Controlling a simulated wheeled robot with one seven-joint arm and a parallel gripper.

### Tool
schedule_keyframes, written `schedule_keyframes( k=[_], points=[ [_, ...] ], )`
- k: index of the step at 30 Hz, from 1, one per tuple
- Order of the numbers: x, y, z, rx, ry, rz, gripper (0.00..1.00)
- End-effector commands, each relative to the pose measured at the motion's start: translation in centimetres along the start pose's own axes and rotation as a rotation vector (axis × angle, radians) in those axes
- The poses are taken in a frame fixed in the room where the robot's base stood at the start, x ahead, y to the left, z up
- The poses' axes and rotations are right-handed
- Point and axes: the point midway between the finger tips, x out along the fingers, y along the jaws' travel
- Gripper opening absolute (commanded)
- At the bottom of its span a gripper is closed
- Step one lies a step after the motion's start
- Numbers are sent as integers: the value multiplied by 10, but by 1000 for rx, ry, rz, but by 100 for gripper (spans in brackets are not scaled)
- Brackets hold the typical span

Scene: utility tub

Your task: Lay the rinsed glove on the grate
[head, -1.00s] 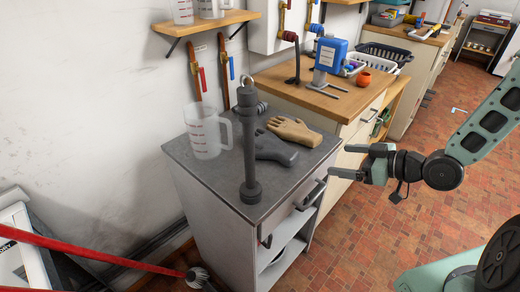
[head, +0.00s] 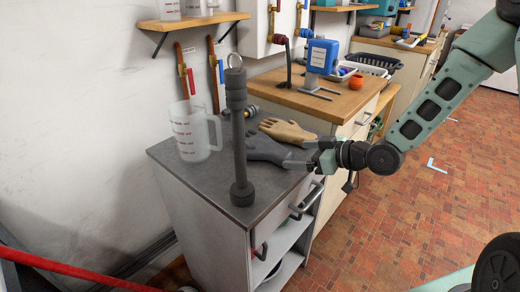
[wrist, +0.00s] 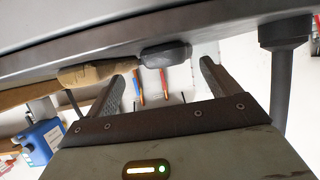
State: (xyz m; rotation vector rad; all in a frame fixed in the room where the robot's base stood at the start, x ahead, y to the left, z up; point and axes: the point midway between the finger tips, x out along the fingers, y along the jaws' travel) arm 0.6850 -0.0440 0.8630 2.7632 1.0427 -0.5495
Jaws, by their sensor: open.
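A grey glove (head: 264,149) lies on the grey cabinet top (head: 208,180), with a tan glove (head: 287,131) just behind it. My gripper (head: 305,155) is open at the right edge of the top, by the cuff end of the grey glove. In the wrist view the grey glove (wrist: 166,54) appears between the two open fingertips (wrist: 163,70), and the tan glove (wrist: 95,72) is to the left. I cannot tell whether a finger touches the grey glove. I cannot tell which glove is rinsed, and I make out no grate.
A dark upright post (head: 238,135) stands in front of the gloves, and a clear measuring jug (head: 193,132) is left of it. A wooden counter (head: 300,97) with a blue container (head: 322,56) and an orange cup (head: 357,81) is behind.

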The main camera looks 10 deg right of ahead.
Motion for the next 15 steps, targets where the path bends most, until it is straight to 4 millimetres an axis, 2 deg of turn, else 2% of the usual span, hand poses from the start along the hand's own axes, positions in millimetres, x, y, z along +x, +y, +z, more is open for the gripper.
schedule_keyframes(
  k=[5,12,15],
  points=[
    [11,-1,0,0,1,-1,88],
    [46,-5,-1,0,0,-2,88],
    [54,-5,-1,0,0,-1,88]
  ],
)
